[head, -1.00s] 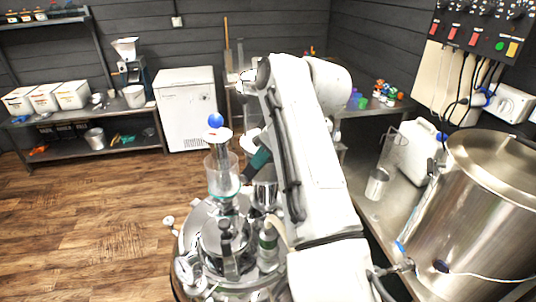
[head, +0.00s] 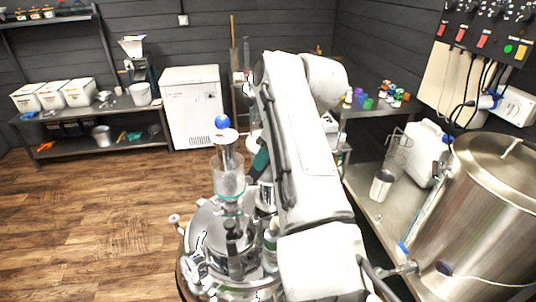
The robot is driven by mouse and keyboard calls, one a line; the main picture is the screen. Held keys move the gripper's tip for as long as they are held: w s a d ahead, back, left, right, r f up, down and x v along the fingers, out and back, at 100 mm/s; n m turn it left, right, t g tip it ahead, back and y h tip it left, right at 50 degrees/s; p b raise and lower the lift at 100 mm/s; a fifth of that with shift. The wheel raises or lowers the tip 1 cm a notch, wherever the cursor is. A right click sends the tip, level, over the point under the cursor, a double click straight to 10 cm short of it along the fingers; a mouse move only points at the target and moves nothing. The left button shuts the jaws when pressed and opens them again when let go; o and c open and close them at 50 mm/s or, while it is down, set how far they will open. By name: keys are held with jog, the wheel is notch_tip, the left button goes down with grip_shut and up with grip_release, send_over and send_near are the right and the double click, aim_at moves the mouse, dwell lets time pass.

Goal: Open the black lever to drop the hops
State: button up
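A steel vessel (head: 207,222) with a domed lid stands in front of me in the head view. A clear glass cylinder (head: 229,181) rises from fittings on its top. A white disc (head: 224,136) with a blue ball (head: 222,121) sits above the cylinder. A small black part (head: 232,229), possibly the black lever, shows on the fittings below the glass; its position is too small to tell. My white arm crosses the middle of the view, right of the glass, and hides part of the vessel. My gripper cannot be made out, so its hold and distance to the lever are unseen.
A large steel kettle (head: 487,195) and a white canister (head: 425,150) stand on the steel bench (head: 377,222) at right, with a metal cup (head: 381,185). A white chest (head: 192,105) and a shelf table (head: 100,111) stand at the back. The wooden floor at left is clear.

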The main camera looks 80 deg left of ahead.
jog(key=shift+o, duration=0.4)
jog(key=shift+r, duration=0.1)
jog(key=shift+w+d+r, duration=0.15)
jog(key=shift+r, duration=0.1)
jog(key=b+v, duration=0.2)
jog(key=v, duration=0.8)
jog(key=shift+b, duration=0.4)
jog(key=shift+c, duration=0.3)
